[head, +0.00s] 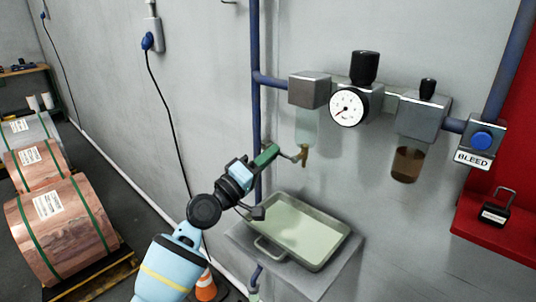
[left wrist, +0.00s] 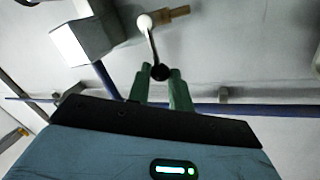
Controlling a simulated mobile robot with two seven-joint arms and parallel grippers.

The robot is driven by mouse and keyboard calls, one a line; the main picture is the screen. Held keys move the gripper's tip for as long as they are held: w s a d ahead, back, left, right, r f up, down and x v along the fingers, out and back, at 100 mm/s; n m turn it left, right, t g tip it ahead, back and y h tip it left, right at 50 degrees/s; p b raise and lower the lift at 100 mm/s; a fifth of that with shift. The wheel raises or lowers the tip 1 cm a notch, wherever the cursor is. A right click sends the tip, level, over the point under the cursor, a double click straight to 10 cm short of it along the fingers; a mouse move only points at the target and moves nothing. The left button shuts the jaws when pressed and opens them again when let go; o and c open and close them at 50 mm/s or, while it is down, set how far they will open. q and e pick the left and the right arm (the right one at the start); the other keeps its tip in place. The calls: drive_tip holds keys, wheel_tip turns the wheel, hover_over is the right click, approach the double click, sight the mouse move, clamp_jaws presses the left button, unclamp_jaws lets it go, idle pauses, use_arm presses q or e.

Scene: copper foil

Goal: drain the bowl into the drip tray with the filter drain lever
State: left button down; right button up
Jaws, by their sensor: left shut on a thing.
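The filter bowl (head: 306,128) is a pale, see-through cup under the left grey block. At its bottom is a brass drain (head: 304,155) with a thin lever (head: 290,156). My left gripper (head: 276,153) reaches up from the lower left, its green fingers at the lever's end. In the left wrist view, my gripper (left wrist: 160,80) is shut on the lever's black knob (left wrist: 160,72), and the rod (left wrist: 152,46) runs to a white ball beside the brass outlet (left wrist: 172,15). The drip tray (head: 334,250) lies below the drain. Its inside is pale green. My right gripper is not in view.
A gauge (head: 348,107), a second bowl with brown liquid (head: 407,164) and a blue BLEED button (head: 482,140) sit to the right. A blue pipe (head: 256,100) runs down the wall. A padlock (head: 494,212) stands on a red ledge. Copper rolls (head: 62,228) stand left.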

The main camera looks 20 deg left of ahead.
use_arm(q)
drive_tip(key=shift+f, duration=0.15)
idle(0.3)
drive_tip(key=c, duration=1.3)
unclamp_jaws()
drive_tip(key=shift+o, duration=0.2)
drive_tip(key=b+v, duration=0.1)
drive_tip(key=v, duration=0.7)
drive_tip(key=shift+d, duration=0.1)
